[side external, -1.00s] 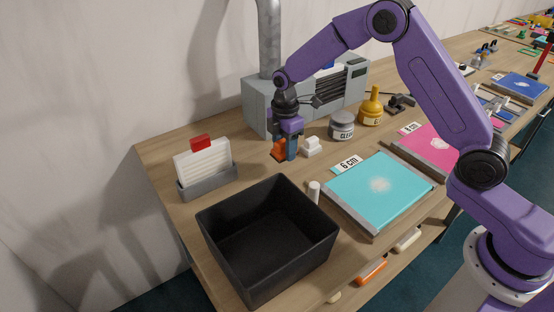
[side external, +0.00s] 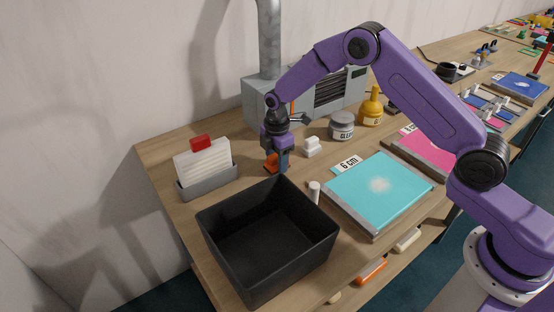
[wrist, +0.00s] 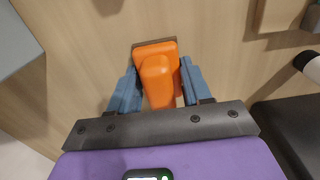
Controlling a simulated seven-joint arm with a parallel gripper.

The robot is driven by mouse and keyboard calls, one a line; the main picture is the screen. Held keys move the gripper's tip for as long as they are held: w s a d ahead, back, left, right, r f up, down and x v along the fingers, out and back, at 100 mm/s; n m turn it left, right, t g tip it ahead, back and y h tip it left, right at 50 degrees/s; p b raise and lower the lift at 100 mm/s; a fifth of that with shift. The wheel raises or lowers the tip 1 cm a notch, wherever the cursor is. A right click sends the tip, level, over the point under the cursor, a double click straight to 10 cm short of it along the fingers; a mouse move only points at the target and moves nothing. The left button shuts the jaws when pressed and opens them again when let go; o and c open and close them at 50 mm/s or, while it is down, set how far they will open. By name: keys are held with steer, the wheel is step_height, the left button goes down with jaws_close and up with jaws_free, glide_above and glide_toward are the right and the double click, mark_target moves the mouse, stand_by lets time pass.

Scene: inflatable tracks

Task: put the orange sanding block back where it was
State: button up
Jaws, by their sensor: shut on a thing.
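The orange sanding block (side external: 270,161) is in my gripper (side external: 279,166), left of the small white block and just behind the black bin. In the wrist view the orange block (wrist: 157,72) shows a flat base and a raised grip, with the blue fingers of my gripper (wrist: 155,92) on both sides of it. My gripper is shut on it and points down. The block is over or on the wooden bench; I cannot tell whether it touches the top. My fingers hide part of it in the side view.
The open black bin (side external: 268,235) stands close in front of my gripper. A grey card holder (side external: 207,182) is to the left, a white block (side external: 311,147) and grey jar (side external: 342,125) to the right. A teal screen (side external: 379,190) lies further right. A grey machine (side external: 258,105) stands behind.

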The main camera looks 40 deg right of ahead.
steer(key=shift+f, duration=0.25)
steer(key=shift+s+f, duration=0.1)
steer(key=shift+f, duration=0.3)
steer(key=o, duration=1.1)
steer(key=shift+c, duration=0.2)
steer(key=shift+o, duration=0.3)
steer(key=shift+s+f, duration=0.1)
steer(key=r, duration=1.2)
steer(key=shift+w, duration=0.2)
steer(key=shift+r, duration=0.75)
steer(key=shift+s, duration=0.1)
